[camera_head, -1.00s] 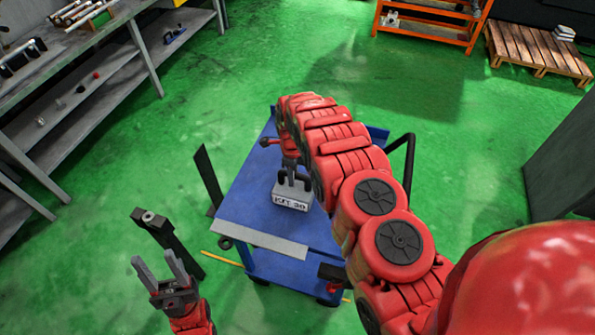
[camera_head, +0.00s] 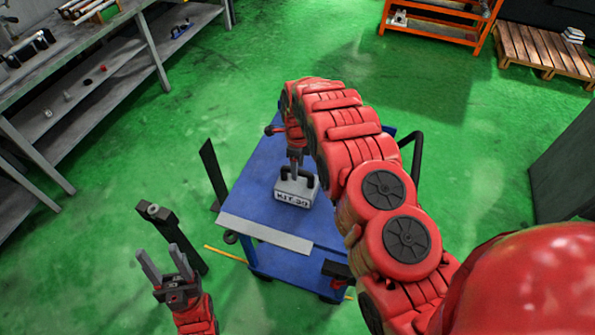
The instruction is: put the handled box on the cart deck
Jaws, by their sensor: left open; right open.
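The handled box (camera_head: 294,193) is a small light grey box labelled KIT-30 with a dark handle on top. It sits upright on the blue cart deck (camera_head: 252,200), near the middle. My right gripper (camera_head: 295,168) points down directly over the box, at its handle. It is open; its fingertips are small here, and I cannot tell whether they touch the handle. My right arm hides the far right part of the deck. My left gripper (camera_head: 164,265) is open and empty, off the cart to the lower left.
The cart has a grey strip (camera_head: 265,234) along its near edge and a black push handle (camera_head: 416,155) at right. A grey shelf bench (camera_head: 130,65) stands at left, with an orange rack (camera_head: 435,28) and wooden pallet (camera_head: 540,48) behind. Green floor around the cart is mostly clear.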

